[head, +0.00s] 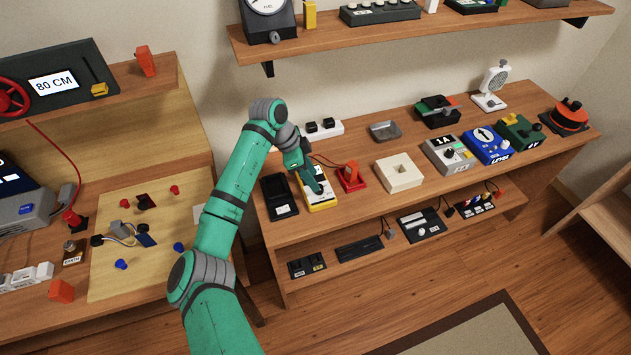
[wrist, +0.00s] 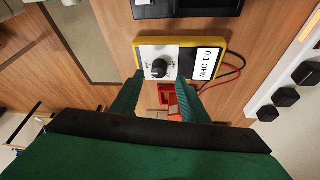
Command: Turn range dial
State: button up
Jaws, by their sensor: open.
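The yellow multimeter (head: 320,206) lies on the bench, partly hidden by my arm in the head view. The wrist view shows its yellow case (wrist: 190,41), a white display reading "0.1 OHM" and a black range dial (wrist: 159,68) on a pale plate. The dial has a light pointer mark; its small labels are too small to read. My gripper (wrist: 160,80) is open, its two green fingers on either side of the dial and just short of it in the picture. I cannot tell whether they touch the meter. In the head view my gripper (head: 316,186) is over the meter.
A black tray-like device (head: 279,197) lies left of the meter. A red switch block (head: 351,176) stands close on its right, with leads nearby. A white power strip (head: 324,131) lies behind. A cream block (head: 399,173) sits further right.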

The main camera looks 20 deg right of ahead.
jog(key=v, duration=0.7)
jog(key=shift+s+d, duration=0.1)
jog(key=shift+d, duration=0.05)
